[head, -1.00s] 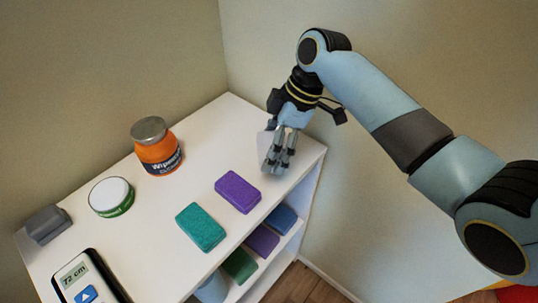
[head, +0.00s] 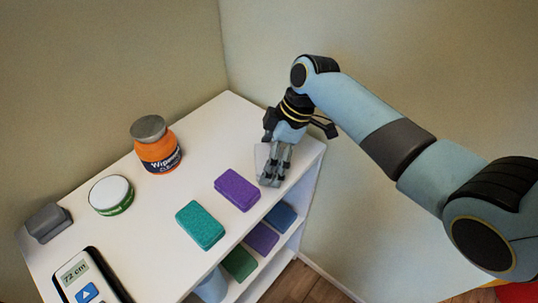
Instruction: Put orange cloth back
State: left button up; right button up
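No orange cloth shows in the head view. The one orange thing on the shelf top is a jar (head: 158,155) with a grey lid and a label starting "Wip", standing upright near the back wall. My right gripper (head: 270,182) points down at the right end of the white shelf top (head: 225,120), beyond a purple block (head: 237,189). A pale grey patch or flat piece (head: 261,158) shows beside its fingers. I cannot tell whether the fingers hold it, or how far apart they are. My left gripper is out of view.
A teal block (head: 201,226), a green tub with white lid (head: 111,195), a grey block (head: 48,223) and a device reading "72 cm" (head: 85,283) are on the top. The lower shelf holds blue (head: 281,216), purple (head: 262,238) and green (head: 240,263) blocks.

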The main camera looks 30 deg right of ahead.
jog(key=shift+d+r, duration=0.1)
jog(key=shift+r, duration=0.25)
jog(key=v, duration=1.1)
jog(key=shift+r, duration=0.3)
jog(key=shift+d, duration=0.1)
